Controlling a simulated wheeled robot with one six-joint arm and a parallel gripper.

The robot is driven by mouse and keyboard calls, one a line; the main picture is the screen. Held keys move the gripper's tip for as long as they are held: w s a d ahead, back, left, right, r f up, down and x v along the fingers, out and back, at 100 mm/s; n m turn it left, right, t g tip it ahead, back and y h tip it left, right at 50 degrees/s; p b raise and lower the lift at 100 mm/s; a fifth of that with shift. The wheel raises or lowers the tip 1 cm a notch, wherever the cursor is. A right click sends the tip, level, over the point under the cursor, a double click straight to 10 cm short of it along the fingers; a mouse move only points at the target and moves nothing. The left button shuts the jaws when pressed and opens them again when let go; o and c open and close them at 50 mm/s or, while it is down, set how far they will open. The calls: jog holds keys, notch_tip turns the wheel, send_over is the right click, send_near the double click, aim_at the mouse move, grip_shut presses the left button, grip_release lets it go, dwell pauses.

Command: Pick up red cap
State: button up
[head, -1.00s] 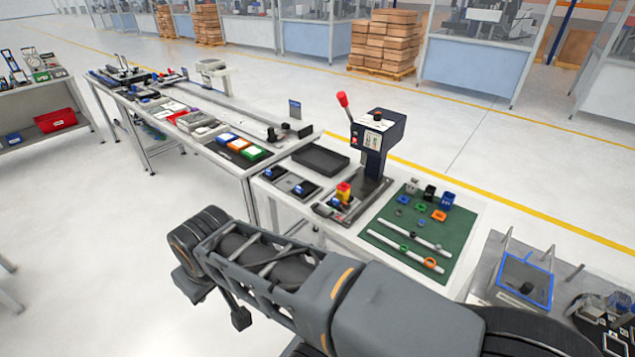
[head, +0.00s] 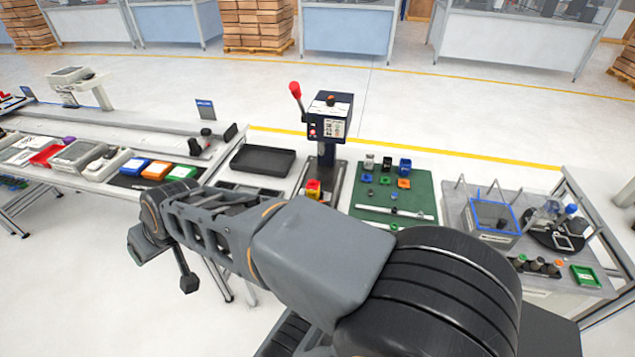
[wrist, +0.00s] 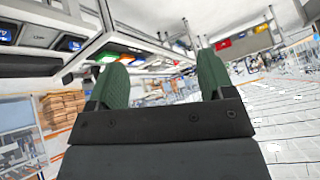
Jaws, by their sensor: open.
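My gripper (wrist: 162,82) shows in the wrist view as two green fingers set wide apart, with nothing between them. In the head view my arm reaches across the front of the benches, and I cannot make out the fingers there. A small red piece (head: 313,186) sits on a yellow part at the foot of the lever press (head: 328,118). It is too small to tell whether it is the red cap. The press lever also has a red knob (head: 295,88). My gripper is apart from these things, and the wrist view looks past a tilted bench.
A green mat (head: 420,200) with several small parts lies right of the press. A black tray (head: 263,160) lies left of it. A grey bench (head: 565,272) with a blue-rimmed box (head: 490,215) stands at the right. Open floor (head: 70,290) lies at the front left.

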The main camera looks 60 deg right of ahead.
jog(key=shift+o, duration=0.8)
jog(key=w+d+r+m+t, duration=0.1)
jog(key=w+d+m+t, duration=0.1)
jog(key=w, duration=0.4)
jog(key=shift+w+d+r+t+h, duration=0.15)
jog(key=shift+w+d+t+h, duration=0.05)
jog(key=shift+t+h, duration=0.1)
jog(key=w+d+m, duration=0.1)
jog(key=w+d+t+h, duration=0.1)
jog(key=w, duration=0.1)
jog(key=w+d+r+m, duration=0.1)
jog(key=d, duration=0.1)
jog(key=shift+w+m+t+h, duration=0.2)
jog(key=shift+m+t+h, duration=0.1)
jog(key=shift+h, duration=0.1)
jog(key=w+d+m+h, duration=0.3)
jog(key=d, duration=0.3)
jog(key=m+g+h, duration=0.8)
jog(key=m+g, duration=0.6)
jog(key=g, duration=0.3)
send_near(312, 181)
jog(key=shift+p+x, duration=1.15)
jog(key=shift+x, duration=3.6)
